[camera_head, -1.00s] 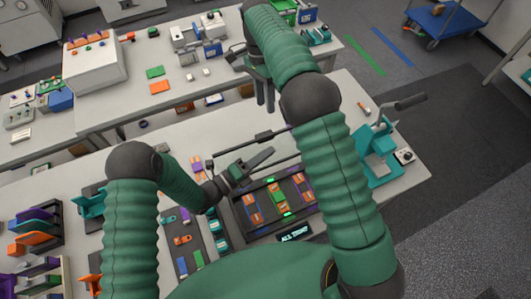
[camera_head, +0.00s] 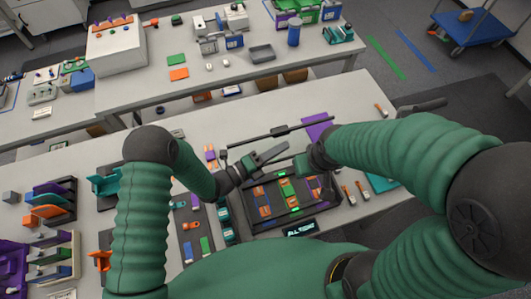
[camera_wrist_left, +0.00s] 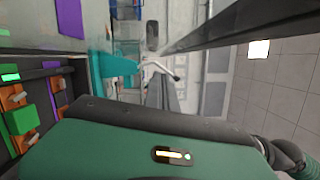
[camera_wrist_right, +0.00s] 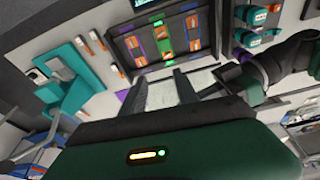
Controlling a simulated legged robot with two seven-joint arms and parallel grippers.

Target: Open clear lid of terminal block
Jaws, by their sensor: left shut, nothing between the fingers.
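The terminal block (camera_head: 334,207) is a dark tray with rows of orange, green and purple parts and small green lights. It shows also in the right wrist view (camera_wrist_right: 202,48) and at the left of the left wrist view (camera_wrist_left: 42,72). I cannot make out the clear lid for certain; a thin dark bar (camera_head: 275,131) runs behind the block. My left gripper (camera_head: 272,152) is shut and empty above the block's far edge. My right gripper (camera_wrist_right: 163,90) is open, its fingers apart, near the block's far side; in the head view its fingers are mostly hidden.
A purple sheet (camera_head: 317,126) lies behind the block. Orange-handled tools (camera_head: 362,190) and a teal device (camera_wrist_right: 62,80) are to its right in the head view. Teal modules (camera_head: 227,225) stand left of the block.

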